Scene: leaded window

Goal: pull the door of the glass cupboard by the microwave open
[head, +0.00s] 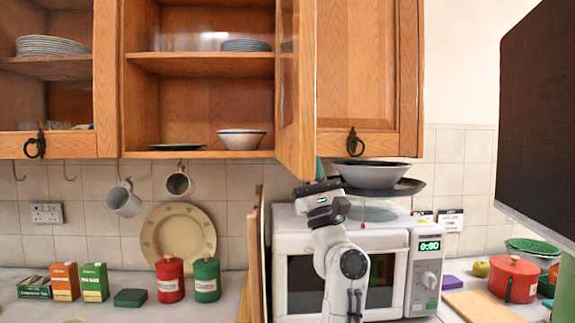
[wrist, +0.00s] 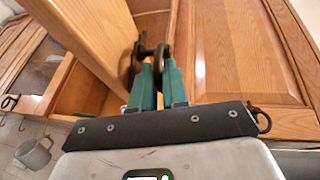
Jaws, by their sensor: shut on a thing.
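The glass cupboard's wooden door (head: 296,120) stands swung well out from the cupboard (head: 200,90), seen nearly edge-on in the head view. The door also shows in the wrist view (wrist: 92,40), on the left. My gripper (wrist: 157,80) has its green fingers shut on the door's dark metal handle (wrist: 140,52). In the head view only a sliver of my gripper (head: 320,170) shows beside the door's lower corner, and the handle is hidden there. The microwave (head: 395,255) stands on the counter below, with my arm in front of it.
Inside the open cupboard are a bowl (head: 241,139) and plates. A closed solid door (head: 357,65) with a ring handle is to the right. A large bowl (head: 372,173) stands above the microwave. Mugs (head: 123,199) hang at left. A dark panel (head: 542,120) stands far right.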

